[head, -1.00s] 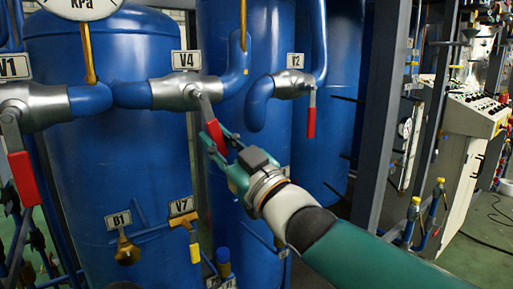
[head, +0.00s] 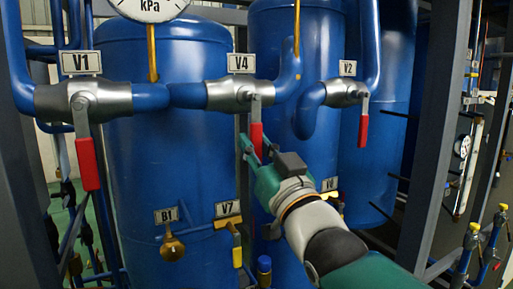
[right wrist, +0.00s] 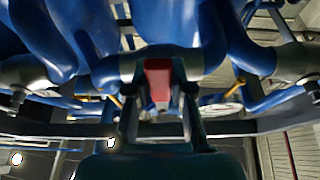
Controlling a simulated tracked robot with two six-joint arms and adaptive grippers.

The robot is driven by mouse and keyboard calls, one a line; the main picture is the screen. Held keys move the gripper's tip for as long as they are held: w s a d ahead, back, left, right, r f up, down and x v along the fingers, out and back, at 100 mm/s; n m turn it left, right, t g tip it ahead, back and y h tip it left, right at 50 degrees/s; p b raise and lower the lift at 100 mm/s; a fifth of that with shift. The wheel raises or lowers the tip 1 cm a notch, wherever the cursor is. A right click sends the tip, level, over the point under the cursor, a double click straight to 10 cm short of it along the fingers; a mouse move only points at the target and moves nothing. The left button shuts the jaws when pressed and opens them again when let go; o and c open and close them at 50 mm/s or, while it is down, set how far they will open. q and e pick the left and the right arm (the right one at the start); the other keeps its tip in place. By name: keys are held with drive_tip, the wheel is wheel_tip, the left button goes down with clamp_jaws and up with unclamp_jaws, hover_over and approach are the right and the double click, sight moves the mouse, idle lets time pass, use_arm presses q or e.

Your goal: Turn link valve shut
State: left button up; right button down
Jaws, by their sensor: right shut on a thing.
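The valve labelled V4 (head: 227,96) is a grey metal body in the blue pipework at the upper middle of the head view. Its red lever handle (head: 256,135) hangs almost straight down. My right gripper (head: 255,150), green, is shut on the lower part of this handle, coming from below right. In the right wrist view the red handle (right wrist: 158,78) sits between the two fingers of the gripper (right wrist: 159,92). The fingers hide part of the handle's lower end in the head view. My left gripper is not in view.
Valves V1 (head: 97,101) and V2 (head: 342,93) flank it, their red handles also hanging down. Large blue tanks (head: 150,150) stand close behind. Yellow-handled V7 (head: 234,233) and brass B1 (head: 172,248) are lower down. A dark upright post (head: 447,130) stands at right.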

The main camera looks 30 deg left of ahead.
drive_tip(key=c, duration=1.2)
unclamp_jaws()
drive_tip(key=shift+f, duration=0.15)
drive_tip(key=shift+o, duration=1)
drive_tip(key=v, duration=1.2)
